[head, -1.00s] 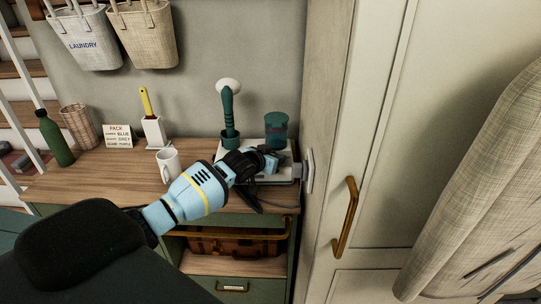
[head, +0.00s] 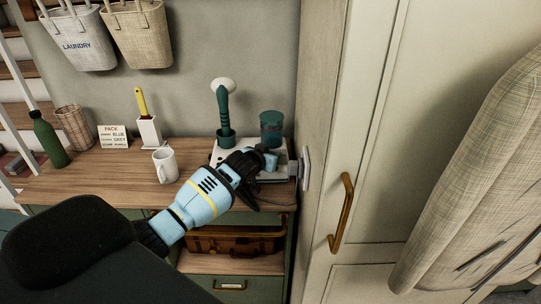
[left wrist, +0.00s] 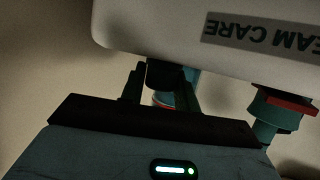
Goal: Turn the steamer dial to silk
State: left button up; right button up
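The steamer base (head: 221,157) is a pale box on the wooden bench, with a green steamer handle (head: 227,108) upright at its left and a teal tank (head: 271,127) behind. My left gripper (head: 268,160) is at the front of the base. In the left wrist view the base (left wrist: 150,30) appears upside down with part of the lettering "STEAM CARE". The left gripper's dark fingers (left wrist: 162,90) stand either side of a dark round knob (left wrist: 164,73), apparently the dial. I cannot tell whether they press on it. The dial's marks are hidden. My right gripper is not in view.
A white mug (head: 165,166), a white holder (head: 149,132) with a yellow-handled tool, a small sign (head: 113,137), a basket (head: 75,127) and a green bottle (head: 50,140) stand left on the bench. A tall cabinet (head: 345,120) closes off the right side.

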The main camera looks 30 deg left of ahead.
pick_arm(q)
jog(key=o, duration=0.4)
jog(key=shift+s, duration=0.1)
jog(key=shift+v, duration=3.85)
jog(key=shift+r, duration=0.1)
